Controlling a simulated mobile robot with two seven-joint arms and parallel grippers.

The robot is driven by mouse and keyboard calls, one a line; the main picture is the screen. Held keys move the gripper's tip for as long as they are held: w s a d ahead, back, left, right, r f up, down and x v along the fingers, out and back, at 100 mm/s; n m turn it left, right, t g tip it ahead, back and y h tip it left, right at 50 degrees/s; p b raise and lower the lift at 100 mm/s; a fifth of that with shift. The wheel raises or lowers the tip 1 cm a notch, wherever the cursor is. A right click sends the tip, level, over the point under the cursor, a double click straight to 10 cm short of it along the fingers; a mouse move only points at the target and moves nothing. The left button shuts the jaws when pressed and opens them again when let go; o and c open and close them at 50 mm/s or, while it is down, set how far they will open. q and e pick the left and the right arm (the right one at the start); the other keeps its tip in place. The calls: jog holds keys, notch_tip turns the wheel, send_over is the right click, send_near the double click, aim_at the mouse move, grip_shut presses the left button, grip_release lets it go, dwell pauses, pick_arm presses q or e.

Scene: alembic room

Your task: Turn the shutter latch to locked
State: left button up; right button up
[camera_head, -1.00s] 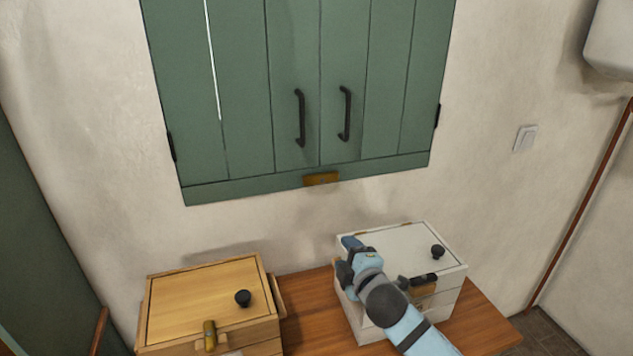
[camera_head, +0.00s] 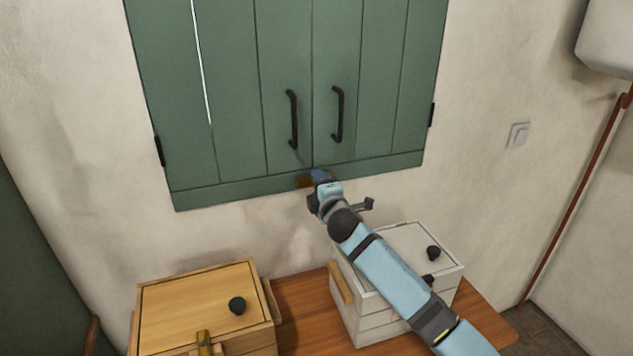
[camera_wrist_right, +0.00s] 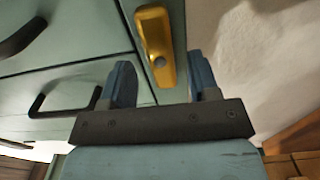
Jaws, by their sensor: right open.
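The shutter latch is a brass-yellow plate (camera_head: 303,182) on the bottom rail of the green shutters (camera_head: 290,90). My right gripper (camera_head: 322,177) is at the latch and hides its right part in the head view. My left gripper is not in view.
A white box (camera_head: 405,245) with a black knob and a yellow wooden box (camera_head: 195,305) stand on the wooden table (camera_head: 305,305) below. Two black handles (camera_head: 337,115) hang on the shutters above the latch. A light switch (camera_head: 518,134) is on the wall.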

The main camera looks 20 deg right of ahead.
jog(key=shift+w, duration=0.9)
jog(key=shift+c, duration=0.4)
jog(key=c, duration=0.8)
jog(key=shift+c, duration=0.2)
